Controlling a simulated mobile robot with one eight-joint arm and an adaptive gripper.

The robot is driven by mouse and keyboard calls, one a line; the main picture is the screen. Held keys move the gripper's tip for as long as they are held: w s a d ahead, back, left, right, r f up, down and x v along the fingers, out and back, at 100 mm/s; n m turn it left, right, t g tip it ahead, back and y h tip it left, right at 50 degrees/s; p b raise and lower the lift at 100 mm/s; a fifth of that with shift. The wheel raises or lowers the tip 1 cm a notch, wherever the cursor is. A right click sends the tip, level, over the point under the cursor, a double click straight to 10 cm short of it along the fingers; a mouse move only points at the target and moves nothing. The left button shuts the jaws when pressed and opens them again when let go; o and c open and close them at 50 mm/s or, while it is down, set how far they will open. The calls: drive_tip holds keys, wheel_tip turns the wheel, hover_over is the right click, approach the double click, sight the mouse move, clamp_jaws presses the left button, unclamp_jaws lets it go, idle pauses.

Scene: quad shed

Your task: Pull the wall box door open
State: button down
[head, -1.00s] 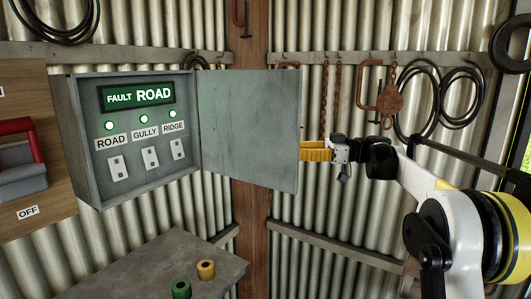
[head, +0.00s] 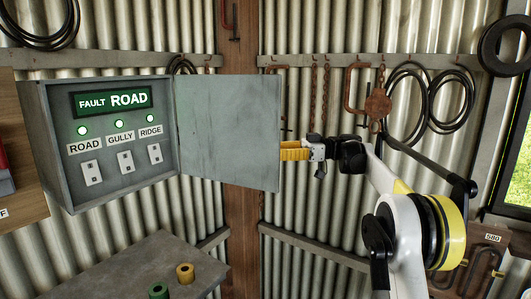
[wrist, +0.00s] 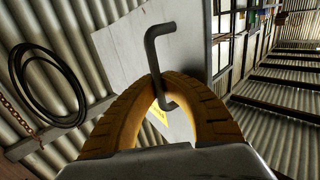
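The grey wall box (head: 52,150) hangs on the corrugated wall at left in the head view. Its door (head: 228,130) is swung wide open to the right, so the panel inside is in plain sight. My gripper (head: 283,151) is at the door's free edge, partly hidden behind it. In the wrist view, the yellow fingers of my gripper (wrist: 158,78) are closed around the dark bent door handle (wrist: 152,52). The door face (wrist: 122,50) shows behind the handle, with a yellow label on it.
Inside the box are a lit FAULT ROAD sign (head: 112,100), several green lamps and switches. A grey bench (head: 130,270) below holds a green spool (head: 158,290) and a yellow spool (head: 185,273). Cables and chains hang on the back wall. A window is at right.

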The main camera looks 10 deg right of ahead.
drive_tip(key=c, duration=1.7)
unclamp_jaws()
drive_tip(key=shift+d, duration=0.25)
drive_tip(key=shift+o, duration=1)
drive_tip(key=shift+s+d, duration=0.15)
drive_tip(key=shift+d, duration=0.2)
drive_tip(key=shift+a, duration=0.3)
drive_tip(key=d, duration=1.2)
drive_tip(key=shift+s+d, duration=0.15)
drive_tip(key=shift+s, duration=0.3)
